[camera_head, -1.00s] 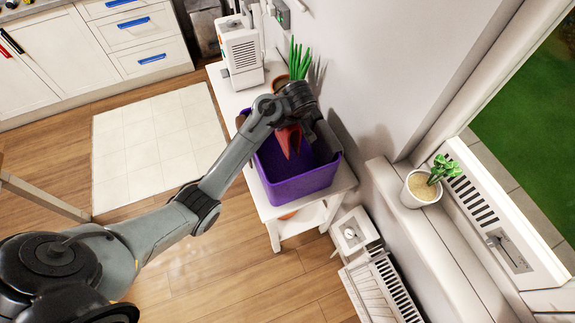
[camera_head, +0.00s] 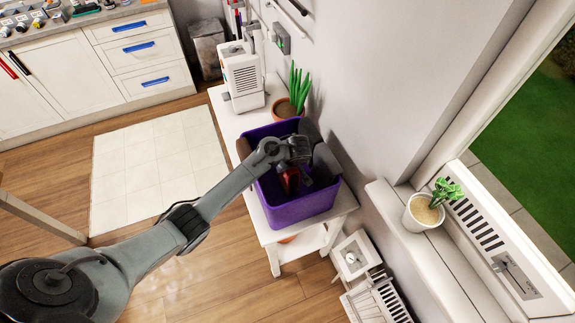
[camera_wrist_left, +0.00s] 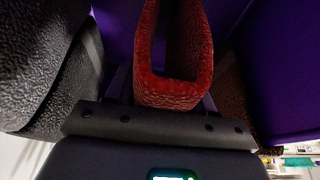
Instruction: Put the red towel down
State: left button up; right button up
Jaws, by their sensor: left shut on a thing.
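The red towel (camera_head: 290,180) hangs from my left gripper (camera_head: 296,172), which is shut on it inside the purple bin (camera_head: 299,212). In the left wrist view the towel (camera_wrist_left: 172,92) shows as a folded red loop right in front of the gripper's palm, with purple bin walls (camera_wrist_left: 285,70) around it. The towel's lower end is hidden, so I cannot tell whether it touches the bin's floor. The bin stands on a white table (camera_head: 345,200). My right gripper is not in view.
A potted plant (camera_head: 287,108) and a white appliance (camera_head: 242,78) stand on the table behind the bin. The wall is close on the bin's right. Another potted plant (camera_head: 422,214) sits on the window ledge. The floor on the left is clear.

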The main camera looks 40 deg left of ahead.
pick_arm(q)
jog(key=shift+f, duration=0.1)
jog(key=o, duration=1.2)
jog(key=shift+f, duration=0.1)
jog(key=shift+c, duration=0.2)
jog(key=v, duration=1.1)
jog(key=shift+w, duration=0.15)
jog(key=shift+d+r, duration=0.2)
jog(key=shift+r, duration=0.5)
jog(key=shift+s, duration=0.2)
